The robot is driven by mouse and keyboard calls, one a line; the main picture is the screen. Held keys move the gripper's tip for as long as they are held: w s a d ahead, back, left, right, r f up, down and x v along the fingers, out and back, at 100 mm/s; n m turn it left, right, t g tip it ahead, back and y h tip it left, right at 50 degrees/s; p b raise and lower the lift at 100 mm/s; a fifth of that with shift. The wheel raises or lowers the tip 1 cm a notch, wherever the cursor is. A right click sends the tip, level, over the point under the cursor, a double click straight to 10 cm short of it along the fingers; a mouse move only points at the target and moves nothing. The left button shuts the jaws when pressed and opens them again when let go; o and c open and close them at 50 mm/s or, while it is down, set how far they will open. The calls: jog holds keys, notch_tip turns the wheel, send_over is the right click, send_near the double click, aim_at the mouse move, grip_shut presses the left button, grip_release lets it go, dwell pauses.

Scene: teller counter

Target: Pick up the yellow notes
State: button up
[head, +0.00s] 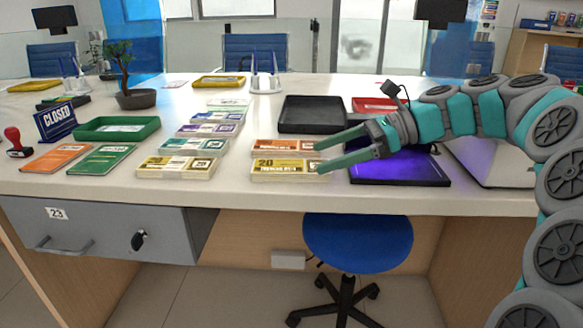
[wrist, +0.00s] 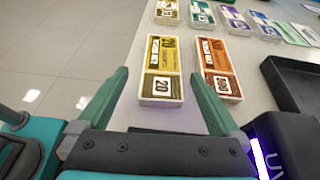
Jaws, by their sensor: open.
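A bundle of yellow notes (head: 288,170) marked 20 lies flat near the front edge of the counter in the head view. In the wrist view the yellow notes (wrist: 162,72) lie ahead, roughly between the finger lines. My gripper (head: 318,157) is open and empty, its fingertips just right of the bundle. In the wrist view my gripper (wrist: 160,75) has one green finger on each side, the right one overlapping the orange notes. A second yellow bundle (head: 177,167) lies farther left in the head view, and it also shows in the wrist view (wrist: 167,12).
Orange notes (head: 283,146) lie right behind the nearer yellow bundle. A glowing purple UV pad (head: 400,172) is under my arm at right. A black tray (head: 312,126) stands behind. Green, purple and blue bundles lie left, near a green tray (head: 90,131).

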aim_at(295, 166)
jog(key=shift+x, duration=3.2)
jog(key=shift+w+d, duration=0.1)
jog(key=shift+w, duration=0.1)
jog(key=c, duration=1.4)
jog(key=shift+o, duration=0.2)
